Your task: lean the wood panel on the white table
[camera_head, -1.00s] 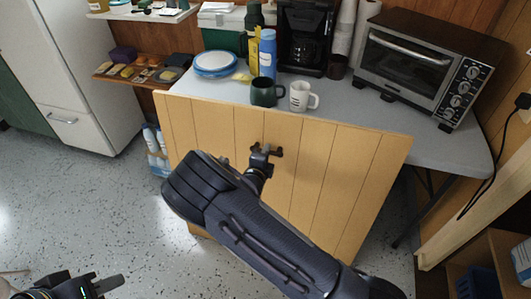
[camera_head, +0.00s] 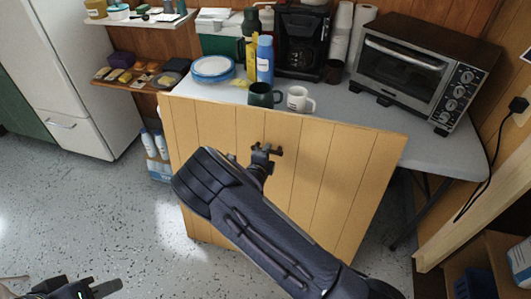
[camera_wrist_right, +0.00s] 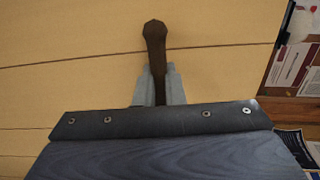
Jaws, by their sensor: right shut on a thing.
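The wood panel (camera_head: 295,185), light tan with vertical grooves, stands in front of the white table (camera_head: 440,150). Its top edge lies across the table's front edge in the head view; I cannot tell whether they touch. My right gripper (camera_head: 266,152) is at the panel's upper middle. In the right wrist view its grey fingers (camera_wrist_right: 159,88) are shut around a dark brown handle (camera_wrist_right: 155,40) on the panel (camera_wrist_right: 75,60). My arm hides part of the panel's lower half. My left gripper (camera_head: 92,289) is at the bottom left, away from the panel and partly cut off.
Near the table's front edge stand a dark green mug (camera_head: 262,95) and a white mug (camera_head: 299,99), close behind the panel. A toaster oven (camera_head: 415,65), coffee maker (camera_head: 303,45), plates (camera_head: 212,68) and a blue bottle (camera_head: 265,60) stand behind. Floor at left is clear.

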